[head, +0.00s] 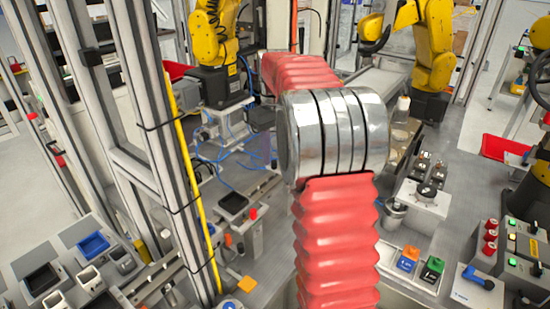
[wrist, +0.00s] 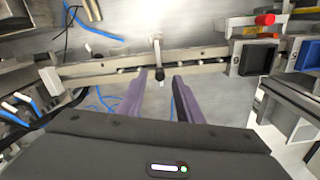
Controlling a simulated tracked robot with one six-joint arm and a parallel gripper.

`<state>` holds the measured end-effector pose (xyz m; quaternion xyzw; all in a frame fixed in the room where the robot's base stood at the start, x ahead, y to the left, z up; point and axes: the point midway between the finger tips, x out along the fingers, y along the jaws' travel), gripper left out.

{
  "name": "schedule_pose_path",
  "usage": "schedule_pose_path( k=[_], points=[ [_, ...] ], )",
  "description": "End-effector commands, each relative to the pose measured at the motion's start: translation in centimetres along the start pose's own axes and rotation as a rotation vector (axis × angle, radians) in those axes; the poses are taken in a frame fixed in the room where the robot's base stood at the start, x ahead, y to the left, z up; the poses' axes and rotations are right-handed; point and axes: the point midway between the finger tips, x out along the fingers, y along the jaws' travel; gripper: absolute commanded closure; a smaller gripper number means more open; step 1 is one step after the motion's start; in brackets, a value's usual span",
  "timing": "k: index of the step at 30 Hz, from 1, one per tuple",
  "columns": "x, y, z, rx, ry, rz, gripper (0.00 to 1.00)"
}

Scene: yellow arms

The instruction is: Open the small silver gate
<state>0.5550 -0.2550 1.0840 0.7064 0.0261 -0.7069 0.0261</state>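My gripper (wrist: 161,75) shows in the wrist view with two purple fingers apart and nothing visibly held between them. A small upright silver piece with a dark lower end (wrist: 158,62) stands at a metal rail (wrist: 205,54), just beyond and between the fingertips in the picture. It may be the small silver gate or its handle; I cannot tell which, nor whether it touches a finger. In the head view my red-sleeved arm with its silver joint hides most of the gripper's area.
In the wrist view a black bin (wrist: 257,59), a blue bin (wrist: 305,54) and a red-tipped part (wrist: 265,19) lie at the right. Blue cables (wrist: 98,27) run near the rail. In the head view a silver frame post with a yellow tube (head: 195,190) stands left of my arm.

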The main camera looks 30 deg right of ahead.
Motion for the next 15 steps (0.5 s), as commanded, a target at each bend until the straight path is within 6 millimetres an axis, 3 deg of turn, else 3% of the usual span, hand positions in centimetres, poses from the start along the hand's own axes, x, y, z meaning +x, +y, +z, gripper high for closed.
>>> schedule_pose_path(
  k=[6, 15],
  points=[
    [2.0, 0.0, 0.0, 0.000, -0.001, 0.000, 0.68],
    [2.2, 0.0, 0.0, 0.001, 0.000, 0.000, 0.68]
  ],
)
